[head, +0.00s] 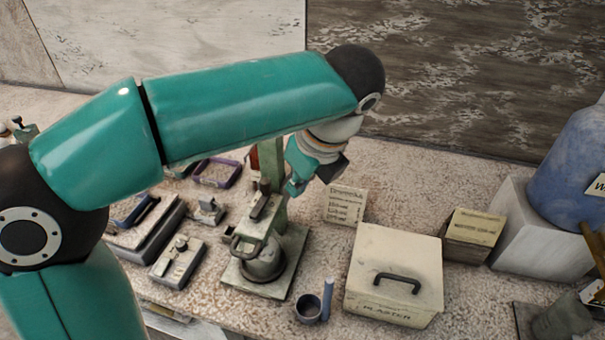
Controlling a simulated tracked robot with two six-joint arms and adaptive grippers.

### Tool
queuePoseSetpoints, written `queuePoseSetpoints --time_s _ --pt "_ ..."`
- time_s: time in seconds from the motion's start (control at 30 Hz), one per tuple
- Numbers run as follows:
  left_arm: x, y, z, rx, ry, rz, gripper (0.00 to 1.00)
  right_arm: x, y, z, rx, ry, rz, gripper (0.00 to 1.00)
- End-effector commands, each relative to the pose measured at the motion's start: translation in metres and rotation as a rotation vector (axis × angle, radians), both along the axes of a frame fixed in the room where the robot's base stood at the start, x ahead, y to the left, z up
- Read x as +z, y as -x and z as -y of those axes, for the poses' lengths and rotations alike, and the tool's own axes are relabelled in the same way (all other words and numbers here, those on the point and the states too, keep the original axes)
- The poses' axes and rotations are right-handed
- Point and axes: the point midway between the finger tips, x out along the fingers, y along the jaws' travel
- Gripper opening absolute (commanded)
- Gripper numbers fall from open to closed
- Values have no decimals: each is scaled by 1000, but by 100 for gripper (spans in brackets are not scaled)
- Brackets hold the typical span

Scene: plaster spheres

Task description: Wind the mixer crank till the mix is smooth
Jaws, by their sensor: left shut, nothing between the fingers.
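The mixer (273,160) stands on the bench in the middle of the head view, with a pale green post and a flat base plate. A metal pot (262,262) with a handle sits on the base. The mix inside cannot be made out. My left gripper (292,188) is beside the mixer's post, on its right, pointing down. It is shut with nothing seen in it. Whether its fingers touch the crank cannot be told, as the gripper and wrist cover that side. My right gripper is out of view.
A cream plaster box (393,278) with a dark handle stands right of the mixer. A small dark cup (309,309) is in front.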

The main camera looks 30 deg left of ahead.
Motion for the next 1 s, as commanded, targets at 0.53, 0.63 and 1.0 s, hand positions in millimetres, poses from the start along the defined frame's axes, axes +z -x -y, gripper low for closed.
queuePoseSetpoints --time_s 0.53,0.63,1.0 --pt "-50 -16 -53 2 2 -1 0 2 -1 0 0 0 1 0" --pt "-50 -17 -56 1 2 1 0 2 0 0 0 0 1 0" --pt "-50 -17 -58 7 1 0 0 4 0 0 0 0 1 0"
